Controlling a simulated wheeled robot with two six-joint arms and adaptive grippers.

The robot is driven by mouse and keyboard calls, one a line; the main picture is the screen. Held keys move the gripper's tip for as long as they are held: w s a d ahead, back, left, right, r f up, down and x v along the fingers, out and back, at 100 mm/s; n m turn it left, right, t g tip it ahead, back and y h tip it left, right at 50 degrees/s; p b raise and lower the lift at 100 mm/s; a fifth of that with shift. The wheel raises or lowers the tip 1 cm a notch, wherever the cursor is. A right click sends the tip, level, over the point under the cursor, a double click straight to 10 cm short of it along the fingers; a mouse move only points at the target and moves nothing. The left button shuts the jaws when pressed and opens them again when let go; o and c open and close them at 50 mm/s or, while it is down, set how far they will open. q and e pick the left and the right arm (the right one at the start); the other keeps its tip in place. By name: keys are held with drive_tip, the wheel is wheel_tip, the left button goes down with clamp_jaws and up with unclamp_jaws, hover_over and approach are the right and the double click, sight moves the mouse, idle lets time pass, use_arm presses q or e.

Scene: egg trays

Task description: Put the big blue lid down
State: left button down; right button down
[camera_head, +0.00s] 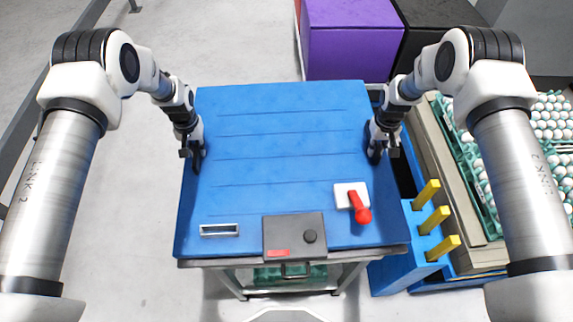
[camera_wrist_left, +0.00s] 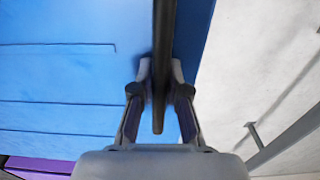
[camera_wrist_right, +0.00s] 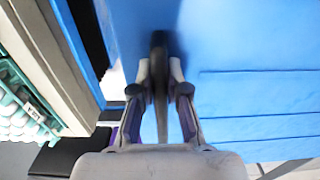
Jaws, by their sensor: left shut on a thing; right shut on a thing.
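The big blue lid (camera_head: 285,150) is a wide ribbed panel in the middle of the head view. It lies over a metal-framed cart or machine (camera_head: 290,260), whose inside is mostly hidden. My left gripper (camera_head: 195,155) is at the lid's left edge and is shut on a dark bar-like handle (camera_wrist_left: 163,60). My right gripper (camera_head: 380,152) is at the lid's right edge, shut on a matching dark handle (camera_wrist_right: 160,80). Whether the lid rests on the frame or hangs just above it, I cannot tell.
A dark box with a knob (camera_head: 293,236) and a red lever on a white plate (camera_head: 357,201) are at the lid's front. Egg trays (camera_head: 550,125) stand at right, beside a blue frame with yellow posts (camera_head: 427,193). A purple box (camera_head: 347,40) stands behind. Floor at left is clear.

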use_arm(q)
drive_tip(key=shift+f+b, duration=0.5)
drive_tip(key=shift+f, duration=0.15)
use_arm(e)
drive_tip(key=shift+f, duration=0.7)
use_arm(q)
drive_tip(key=c, duration=1.6)
unclamp_jaws()
drive_tip(key=shift+f, duration=0.25)
use_arm(e)
drive_tip(key=c, duration=1.6)
unclamp_jaws()
drive_tip(key=shift+d+f, duration=0.1)
drive_tip(key=shift+f, duration=0.1)
use_arm(q)
drive_tip(key=o, duration=0.4)
drive_tip(key=shift+r, duration=0.15)
use_arm(e)
drive_tip(key=o, duration=0.4)
drive_tip(key=shift+r, duration=0.15)
use_arm(q)
drive_tip(key=shift+s+r, duration=0.1)
use_arm(e)
drive_tip(key=shift+s, duration=0.15)
